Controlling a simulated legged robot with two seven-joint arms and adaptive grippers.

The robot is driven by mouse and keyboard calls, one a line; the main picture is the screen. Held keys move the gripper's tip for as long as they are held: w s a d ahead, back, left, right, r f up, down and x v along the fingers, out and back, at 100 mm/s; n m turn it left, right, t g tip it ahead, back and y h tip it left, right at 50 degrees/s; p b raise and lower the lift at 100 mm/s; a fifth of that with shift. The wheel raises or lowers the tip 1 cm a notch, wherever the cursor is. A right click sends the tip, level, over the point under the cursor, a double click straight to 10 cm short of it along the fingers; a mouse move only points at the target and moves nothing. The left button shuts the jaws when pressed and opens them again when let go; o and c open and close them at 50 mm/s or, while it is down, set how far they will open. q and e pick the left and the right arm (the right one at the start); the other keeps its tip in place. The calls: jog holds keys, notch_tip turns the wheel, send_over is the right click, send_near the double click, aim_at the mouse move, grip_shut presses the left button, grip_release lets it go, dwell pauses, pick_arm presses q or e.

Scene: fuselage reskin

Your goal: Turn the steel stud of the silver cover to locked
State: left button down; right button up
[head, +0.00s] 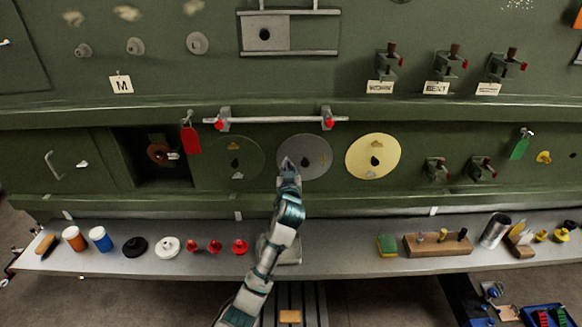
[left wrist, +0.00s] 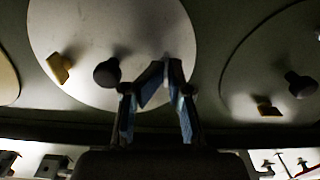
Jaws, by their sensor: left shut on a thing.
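The silver cover (head: 316,148) is a round grey disc on the green panel, between a green disc and a yellow disc. My left gripper (head: 288,166) reaches up from below to the cover's left part. In the left wrist view the cover (left wrist: 75,25) fills the upper middle, and my left gripper's fingertips (left wrist: 163,72) come together against its face. They are shut on the steel stud, which the fingers mostly hide. A dark round knob (left wrist: 107,72) and a yellow tab (left wrist: 60,68) stand on the cover beside the fingers. My right gripper is not in view.
The yellow disc (head: 390,150) and the green disc (head: 222,155) flank the cover. A white rail (head: 275,119) runs above it. Cups, knobs and a wooden block (head: 437,245) stand on the shelf (head: 340,252) below. A red tag (head: 191,140) hangs at the left.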

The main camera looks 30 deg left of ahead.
pick_arm(q)
jog(key=c, duration=1.3)
grip_release()
jog(key=shift+a+r, duration=0.1)
jog(key=shift+a, duration=0.3)
jog(key=shift+c, duration=0.2)
jog(key=v, duration=1.1)
jog(key=shift+s+f, duration=0.25)
jog(key=shift+s, duration=0.05)
jog(key=shift+a, duration=0.25)
jog(key=shift+d, duration=0.15)
